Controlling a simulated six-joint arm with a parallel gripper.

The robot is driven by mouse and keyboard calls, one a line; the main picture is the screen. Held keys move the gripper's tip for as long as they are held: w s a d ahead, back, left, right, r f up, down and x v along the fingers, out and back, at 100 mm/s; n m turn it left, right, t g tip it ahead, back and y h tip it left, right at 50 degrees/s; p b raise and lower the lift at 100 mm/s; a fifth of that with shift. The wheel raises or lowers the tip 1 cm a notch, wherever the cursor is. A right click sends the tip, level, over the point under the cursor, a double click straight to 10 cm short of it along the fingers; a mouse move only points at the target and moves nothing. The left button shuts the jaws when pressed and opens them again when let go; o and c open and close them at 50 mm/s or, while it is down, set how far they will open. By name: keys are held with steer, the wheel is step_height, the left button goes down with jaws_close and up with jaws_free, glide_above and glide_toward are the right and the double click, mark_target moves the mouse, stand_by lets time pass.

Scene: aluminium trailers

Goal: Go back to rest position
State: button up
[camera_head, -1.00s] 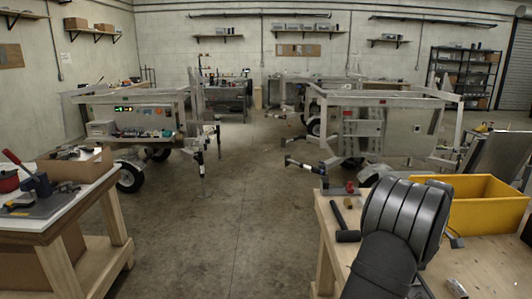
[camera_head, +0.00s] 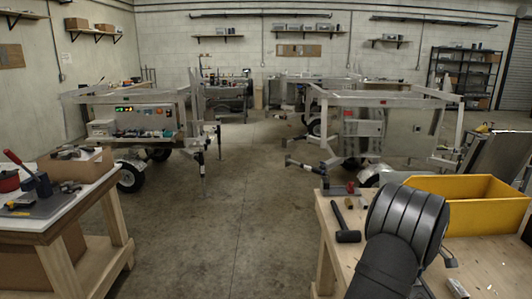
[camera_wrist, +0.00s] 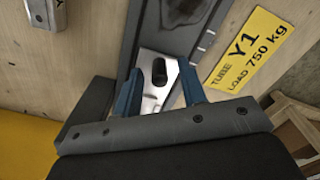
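My gripper (camera_wrist: 160,88) shows in the wrist view with its two blue fingers spread apart. A shiny metal piece with a dark slot (camera_wrist: 149,97) shows between the fingers, against a dark grey channel-like part (camera_wrist: 165,30). A gap shows beside the right finger; whether the left finger touches the piece is unclear. In the head view my dark arm is over the right-hand wooden bench (camera_head: 490,262), and my gripper is hidden there.
A yellow bin (camera_head: 477,219) stands on the bench behind my arm. A black hammer (camera_head: 346,235) lies left of it. Trailers (camera_head: 385,100) stand farther back. The middle floor is clear.

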step_height(320, 180, up, 18)
steer(key=f, duration=0.1)
step_height(320, 180, down, 17)
steer(key=shift+f, duration=0.2)
steer(key=s, duration=0.4)
steer(key=shift+s, duration=0.35)
step_height(320, 180, up, 15)
steer(key=n, duration=0.4)
steer(key=shift+w+r, duration=0.15)
steer(key=shift+r, duration=0.05)
steer(key=shift+a, duration=0.1)
stand_by(2.6)
